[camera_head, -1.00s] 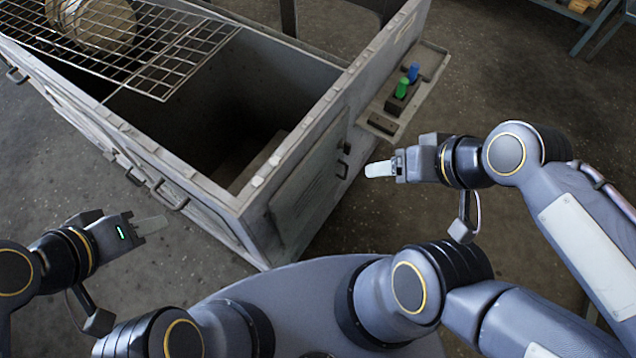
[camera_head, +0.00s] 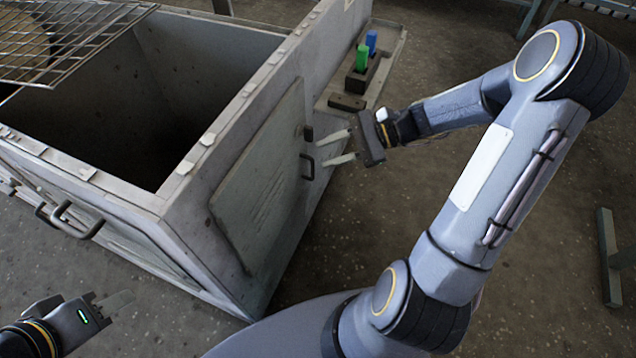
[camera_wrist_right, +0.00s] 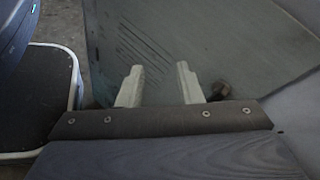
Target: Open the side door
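The side door (camera_head: 262,175) is a grey slatted panel, shut in the right-facing wall of the large metal housing (camera_head: 212,146). Its dark handle (camera_head: 306,167) is near the door's right edge, with a small dark block above it. My right gripper (camera_head: 327,150) is open and empty, its two fingers pointing at the handle, with a small gap apparent. In the right wrist view, the open fingers (camera_wrist_right: 159,68) face the slatted door (camera_wrist_right: 150,45), and a dark knob-like part (camera_wrist_right: 220,90) shows beside the right finger. My left gripper (camera_head: 122,300) is low at the left, away from the door; its opening is unclear.
A wire grate (camera_head: 60,40) lies over the housing's open top. A side shelf (camera_head: 388,60) holds a green object (camera_head: 362,58) and a blue object (camera_head: 371,42) beyond the door. Floor (camera_head: 400,200) right of the door is clear.

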